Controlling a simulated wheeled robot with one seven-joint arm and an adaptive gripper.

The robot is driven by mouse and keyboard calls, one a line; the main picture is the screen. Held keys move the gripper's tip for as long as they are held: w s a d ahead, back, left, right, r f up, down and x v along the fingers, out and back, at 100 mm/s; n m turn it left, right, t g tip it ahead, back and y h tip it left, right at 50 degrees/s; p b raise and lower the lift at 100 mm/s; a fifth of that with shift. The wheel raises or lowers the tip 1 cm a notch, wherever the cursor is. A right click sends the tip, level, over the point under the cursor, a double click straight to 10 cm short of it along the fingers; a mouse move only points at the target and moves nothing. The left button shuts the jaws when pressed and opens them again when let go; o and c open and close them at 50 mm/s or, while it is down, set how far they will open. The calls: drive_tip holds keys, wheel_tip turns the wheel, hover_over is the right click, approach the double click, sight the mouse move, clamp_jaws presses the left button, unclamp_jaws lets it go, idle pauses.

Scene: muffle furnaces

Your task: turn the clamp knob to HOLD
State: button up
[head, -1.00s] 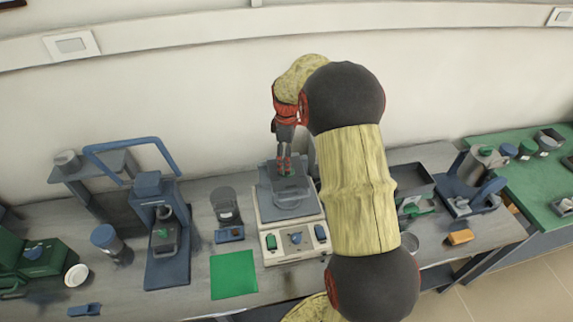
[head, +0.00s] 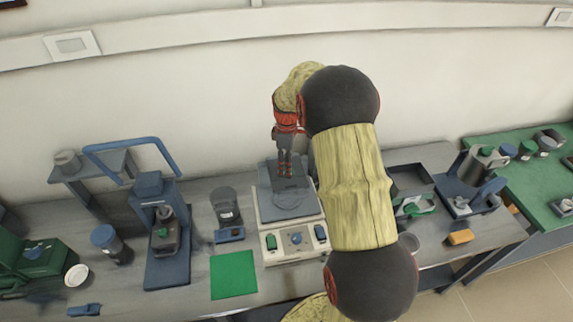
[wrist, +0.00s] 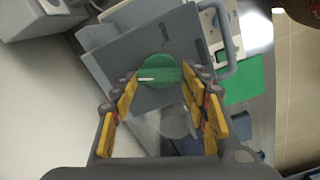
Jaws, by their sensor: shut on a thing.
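The clamp knob (wrist: 160,68) is a green disc with a white pointer line, on a blue-grey housing (wrist: 110,52) in the wrist view. The pointer line lies roughly level in the wrist picture. In the head view my gripper (head: 286,172) points down onto the grey top of a cream-based device (head: 270,254). The knob cannot be made out there.
The device's front panel has a green, a round blue (head: 296,238) and a dark blue control. A green mat (head: 233,275) and a dark cup (head: 224,203) are to its left. A blue-handled stand (head: 165,270) is farther left. An open grey tray (head: 410,178) is to the right.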

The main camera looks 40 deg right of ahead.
drive_tip(key=c, duration=0.5)
drive_tip(key=shift+m, duration=0.3)
drive_tip(key=m, duration=0.3)
drive_tip(key=shift+w+d, duration=0.1)
drive_tip(key=m+p, duration=0.1)
drive_tip(key=m, duration=0.9)
drive_tip(key=shift+d, duration=0.1)
drive_tip(key=shift+m, duration=2.5)
drive_tip(key=o, duration=1.2)
drive_tip(key=shift+c, duration=0.2)
